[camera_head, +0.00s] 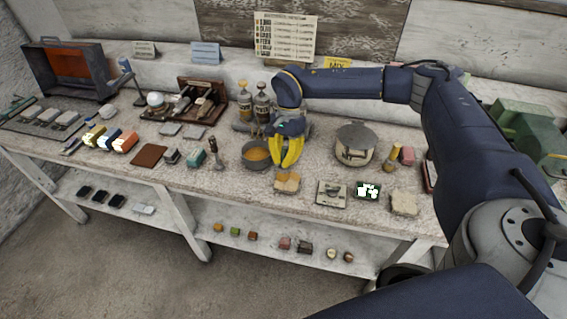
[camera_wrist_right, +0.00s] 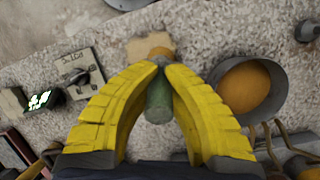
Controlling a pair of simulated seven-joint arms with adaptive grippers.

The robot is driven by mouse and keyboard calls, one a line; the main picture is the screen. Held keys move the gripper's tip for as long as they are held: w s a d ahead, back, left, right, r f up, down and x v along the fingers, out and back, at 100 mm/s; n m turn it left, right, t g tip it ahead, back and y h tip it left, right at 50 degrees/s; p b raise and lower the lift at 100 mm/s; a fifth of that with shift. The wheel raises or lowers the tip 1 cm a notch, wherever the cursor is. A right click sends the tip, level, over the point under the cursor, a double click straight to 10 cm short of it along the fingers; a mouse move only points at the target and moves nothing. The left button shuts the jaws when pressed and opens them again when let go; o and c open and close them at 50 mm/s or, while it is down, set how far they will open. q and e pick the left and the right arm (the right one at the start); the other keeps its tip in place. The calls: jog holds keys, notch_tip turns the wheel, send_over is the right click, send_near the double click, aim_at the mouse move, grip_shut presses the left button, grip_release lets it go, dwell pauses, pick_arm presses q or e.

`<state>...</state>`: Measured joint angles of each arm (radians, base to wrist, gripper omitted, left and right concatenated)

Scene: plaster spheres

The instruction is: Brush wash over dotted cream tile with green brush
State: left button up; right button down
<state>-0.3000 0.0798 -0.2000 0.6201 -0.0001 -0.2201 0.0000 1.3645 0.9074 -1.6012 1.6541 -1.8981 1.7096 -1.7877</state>
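My right gripper (camera_head: 288,164) has yellow fingers pointing down over the front of the bench. In the wrist view the right gripper (camera_wrist_right: 161,62) is shut on the green brush (camera_wrist_right: 158,102), whose green handle shows between the fingers. A cream tile (camera_head: 287,187) with orange patches lies just below the fingertips; it also shows in the wrist view (camera_wrist_right: 134,48). Orange colour shows at the brush's far end over the tile; I cannot tell bristles from wash, or see dots. A grey bowl of orange wash (camera_head: 256,154) stands left of the gripper. My left gripper is out of view.
A dial box (camera_head: 332,193), a lit display (camera_head: 368,190) and a rough slab (camera_head: 404,204) lie right of the tile. A lidded pot (camera_head: 355,146) stands behind them. A brown tile (camera_head: 149,155) and small blocks lie left. The bench's front edge is close.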

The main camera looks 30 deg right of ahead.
jog(key=shift+w+d, duration=0.15)
jog(key=shift+s+a, duration=1.3)
jog(key=shift+s, duration=0.1)
jog(key=shift+w+d, duration=1.3)
jog(key=shift+w, duration=0.1)
jog(key=shift+s+r, duration=0.1)
jog(key=shift+s+a+r, duration=0.6)
jog(key=shift+a+r, duration=0.05)
jog(key=shift+s+d, duration=0.1)
